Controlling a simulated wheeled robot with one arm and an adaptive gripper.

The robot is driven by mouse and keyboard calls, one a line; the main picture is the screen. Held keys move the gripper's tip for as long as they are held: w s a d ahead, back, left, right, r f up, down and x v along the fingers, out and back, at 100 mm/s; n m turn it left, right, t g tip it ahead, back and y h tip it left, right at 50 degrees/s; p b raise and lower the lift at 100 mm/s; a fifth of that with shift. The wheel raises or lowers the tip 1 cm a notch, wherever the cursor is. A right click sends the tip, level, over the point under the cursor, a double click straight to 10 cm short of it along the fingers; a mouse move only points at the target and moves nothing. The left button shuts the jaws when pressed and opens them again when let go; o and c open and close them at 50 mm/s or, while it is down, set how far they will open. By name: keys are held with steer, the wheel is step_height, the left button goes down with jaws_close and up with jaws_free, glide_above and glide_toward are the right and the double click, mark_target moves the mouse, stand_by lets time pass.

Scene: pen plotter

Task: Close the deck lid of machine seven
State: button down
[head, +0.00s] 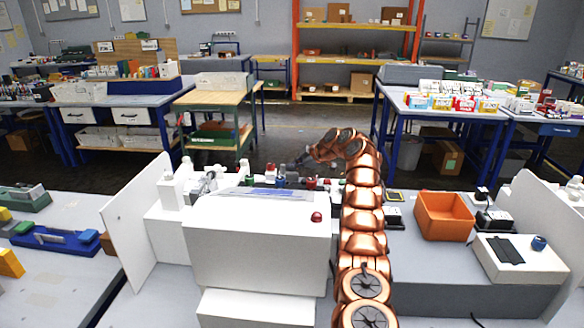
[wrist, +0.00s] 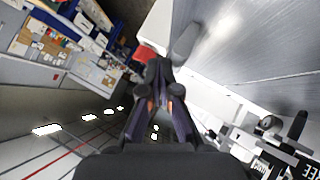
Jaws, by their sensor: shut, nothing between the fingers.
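A white machine (head: 262,255) stands in front of me, with a dark bluish panel on its top and a red knob (head: 316,216) at its top right corner. I cannot make out a number on it or tell for sure which part is the deck lid. My copper arm reaches past its right side and bends left at the far end. My gripper (head: 300,161) is above the far side of the machine, small in the head view. In the wrist view my gripper (wrist: 160,75) is shut and empty. A red part (wrist: 145,53) and a grey rounded bar (wrist: 187,42) show just beyond the fingertips; contact is unclear.
An upright white panel (head: 130,230) stands left of the machine. Small coloured parts line the bench behind it. An orange bin (head: 444,216) and a white box with a blue knob (head: 520,258) are on the right. Workbenches stand farther back across open floor.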

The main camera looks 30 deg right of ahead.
steer(key=v, duration=1.1)
steer(key=shift+s+d+r, duration=0.2)
steer(key=shift+s+r, duration=0.05)
